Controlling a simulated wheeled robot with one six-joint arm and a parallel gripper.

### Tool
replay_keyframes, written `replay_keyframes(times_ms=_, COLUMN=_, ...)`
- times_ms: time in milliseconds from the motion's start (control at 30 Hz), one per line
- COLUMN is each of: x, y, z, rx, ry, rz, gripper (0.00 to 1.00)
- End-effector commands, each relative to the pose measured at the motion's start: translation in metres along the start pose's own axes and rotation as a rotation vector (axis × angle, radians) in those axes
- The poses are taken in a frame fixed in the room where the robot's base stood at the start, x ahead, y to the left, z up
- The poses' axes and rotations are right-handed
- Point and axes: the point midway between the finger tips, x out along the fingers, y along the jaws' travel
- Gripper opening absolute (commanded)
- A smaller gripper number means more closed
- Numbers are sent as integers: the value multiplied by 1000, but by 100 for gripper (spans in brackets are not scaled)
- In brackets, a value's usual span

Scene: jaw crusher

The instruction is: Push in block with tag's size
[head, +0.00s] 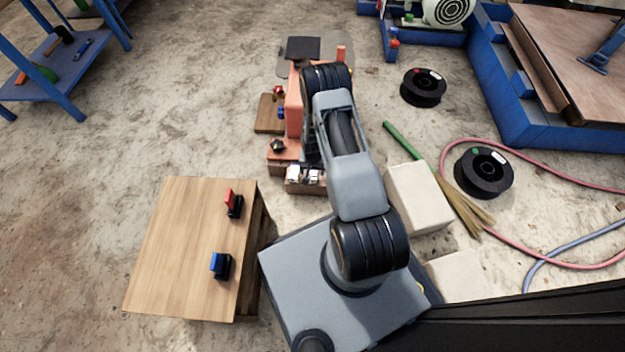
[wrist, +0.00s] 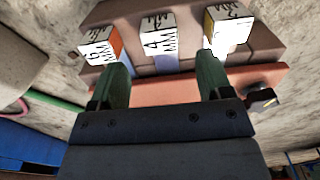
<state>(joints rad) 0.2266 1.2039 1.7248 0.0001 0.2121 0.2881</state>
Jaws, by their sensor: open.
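Three tagged blocks stick out of a brown holder (wrist: 185,62) in the wrist view. The left block (wrist: 96,50) has an orange side and a tag that seems to read 6 MM, its first character partly unclear. The middle block (wrist: 160,42) is bluish with a 4 MM tag. The right block (wrist: 230,30) is yellowish with a tag that seems to read 2 MM. My gripper (wrist: 163,66) is open and empty, its green fingers pointing at the row. The middle block lies between the finger lines; contact cannot be told. In the head view my arm hides the gripper.
The orange crusher (head: 294,105) stands beyond my base. A wooden box (head: 180,250) at lower left carries a red switch (head: 231,198) and a blue switch (head: 217,261). Right of my arm are a pale block (head: 418,198), a broom (head: 440,180) and black spools (head: 484,173). The left floor is mostly clear.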

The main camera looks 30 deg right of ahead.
Motion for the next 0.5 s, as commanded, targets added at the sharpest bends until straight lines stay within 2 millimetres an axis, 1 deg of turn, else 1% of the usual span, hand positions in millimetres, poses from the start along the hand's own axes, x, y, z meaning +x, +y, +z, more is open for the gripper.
replay_keyframes(times_ms=33, x=14, y=0, z=1, rx=0, ry=-2, rz=1, gripper=72)
replay_keyframes(times_ms=200, x=40, y=0, z=1, rx=-1, ry=-2, rz=1, gripper=72)
replay_keyframes(times_ms=333, x=52, y=0, z=0, rx=-1, ry=-1, rz=0, gripper=72)
replay_keyframes(times_ms=500, x=60, y=0, z=0, rx=-1, ry=0, rz=0, gripper=72)
